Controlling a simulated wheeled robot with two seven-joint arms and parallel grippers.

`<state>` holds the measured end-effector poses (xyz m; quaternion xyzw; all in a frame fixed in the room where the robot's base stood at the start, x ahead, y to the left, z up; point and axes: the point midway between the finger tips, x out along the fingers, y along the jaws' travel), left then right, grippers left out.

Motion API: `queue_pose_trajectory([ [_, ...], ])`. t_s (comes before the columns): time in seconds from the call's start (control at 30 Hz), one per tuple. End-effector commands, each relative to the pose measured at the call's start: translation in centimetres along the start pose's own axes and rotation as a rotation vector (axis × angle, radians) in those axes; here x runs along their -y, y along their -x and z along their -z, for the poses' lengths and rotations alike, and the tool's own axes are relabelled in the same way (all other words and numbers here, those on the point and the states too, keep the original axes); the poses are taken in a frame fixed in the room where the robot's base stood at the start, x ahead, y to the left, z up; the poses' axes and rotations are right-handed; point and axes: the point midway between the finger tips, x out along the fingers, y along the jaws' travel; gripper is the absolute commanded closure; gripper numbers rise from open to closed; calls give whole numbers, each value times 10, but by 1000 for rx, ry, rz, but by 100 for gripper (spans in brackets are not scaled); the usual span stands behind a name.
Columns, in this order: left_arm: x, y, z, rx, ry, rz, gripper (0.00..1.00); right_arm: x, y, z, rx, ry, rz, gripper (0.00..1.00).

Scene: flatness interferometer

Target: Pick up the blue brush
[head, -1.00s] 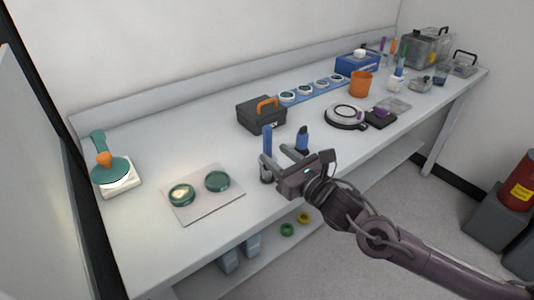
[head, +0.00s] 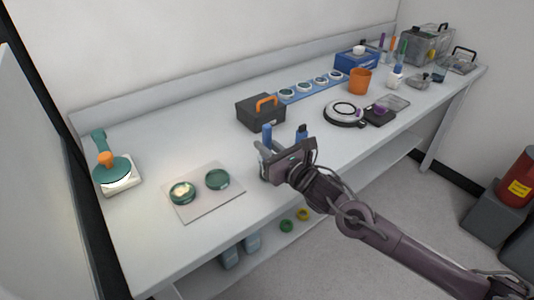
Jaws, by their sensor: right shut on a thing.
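The blue brush (head: 267,132) stands upright near the front edge of the bench, in the middle of the head view. Its blue handle shows above the fingers; its lower part is hidden by my gripper. My right gripper (head: 265,149) reaches in from the lower right and is shut on the brush. A grey cup-like holder (head: 264,171) shows partly below the fingers, mostly hidden. I cannot tell whether the brush is still inside it. My left gripper is not in view.
A blue dark-topped bottle (head: 302,132) stands close behind my right gripper. A dark toolbox (head: 260,115) with an orange handle sits behind the brush. A pale mat (head: 206,205) with two green-rimmed discs lies to the left. A round instrument (head: 344,114) is to the right.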

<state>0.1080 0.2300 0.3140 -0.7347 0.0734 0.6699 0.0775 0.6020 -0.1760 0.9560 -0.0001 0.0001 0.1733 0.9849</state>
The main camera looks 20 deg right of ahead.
Motion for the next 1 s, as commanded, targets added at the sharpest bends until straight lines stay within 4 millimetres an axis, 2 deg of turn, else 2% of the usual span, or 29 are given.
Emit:
queue_pose_trajectory([
  [0.27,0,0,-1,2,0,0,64,0,0,-2,1,0,0,100],
  [0.47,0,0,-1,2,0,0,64,0,0,-17,4,2,-1,100],
  [0.67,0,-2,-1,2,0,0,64,0,0,-52,5,4,0,100],
  [1.0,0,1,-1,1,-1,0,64,0,0,-141,9,6,0,100],
])
